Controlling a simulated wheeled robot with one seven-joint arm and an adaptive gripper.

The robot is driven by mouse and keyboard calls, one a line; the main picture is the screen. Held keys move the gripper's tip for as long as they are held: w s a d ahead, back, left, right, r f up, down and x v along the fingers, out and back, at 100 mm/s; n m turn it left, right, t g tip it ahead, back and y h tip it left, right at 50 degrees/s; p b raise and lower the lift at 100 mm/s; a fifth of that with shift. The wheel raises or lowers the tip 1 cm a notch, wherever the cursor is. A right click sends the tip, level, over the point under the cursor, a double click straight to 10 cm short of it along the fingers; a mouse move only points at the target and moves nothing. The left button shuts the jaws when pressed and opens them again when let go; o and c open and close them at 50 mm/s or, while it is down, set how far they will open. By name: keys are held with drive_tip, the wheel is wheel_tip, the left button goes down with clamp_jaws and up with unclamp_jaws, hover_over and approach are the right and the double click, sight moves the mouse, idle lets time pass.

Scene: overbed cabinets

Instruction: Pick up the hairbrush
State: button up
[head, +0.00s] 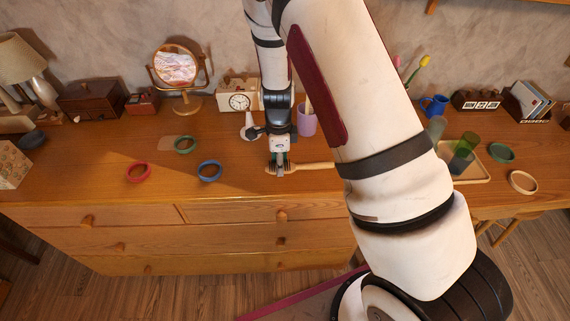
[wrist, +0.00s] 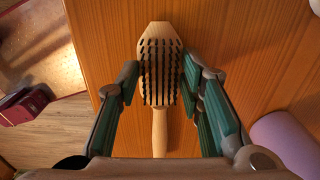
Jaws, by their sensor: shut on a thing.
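The wooden hairbrush (head: 312,166) lies along the front part of the dresser top in the head view, its handle pointing right and partly hidden by my arm. In the wrist view the hairbrush (wrist: 160,72) shows its pale head with rows of dark bristles facing the camera, and its handle runs down toward my palm. My gripper (head: 280,168) is at the brush head, seen from above and behind. In the wrist view the green-padded fingers of my gripper (wrist: 160,85) stand on both sides of the head and are shut on it. I cannot tell whether the brush touches the dresser.
Red (head: 139,172), blue (head: 209,171) and green (head: 185,145) rings lie left of the brush. A purple cup (head: 306,120) and a clock (head: 240,102) stand behind my gripper. A tray (head: 480,177) with glasses is at the right. The dresser's front edge is close by.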

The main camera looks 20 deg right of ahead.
drive_tip(key=shift+r, duration=0.1)
wheel_tip(320, 180, up, 4)
drive_tip(key=shift+f, duration=0.15)
drive_tip(key=s+d, duration=0.2)
drive_tip(key=s, duration=0.5)
drive_tip(key=s+d+r, duration=0.1)
drive_tip(key=s+d, duration=0.2)
drive_tip(key=s, duration=0.5)
drive_tip(key=shift+d+b, duration=0.2)
drive_tip(key=shift+b, duration=0.25)
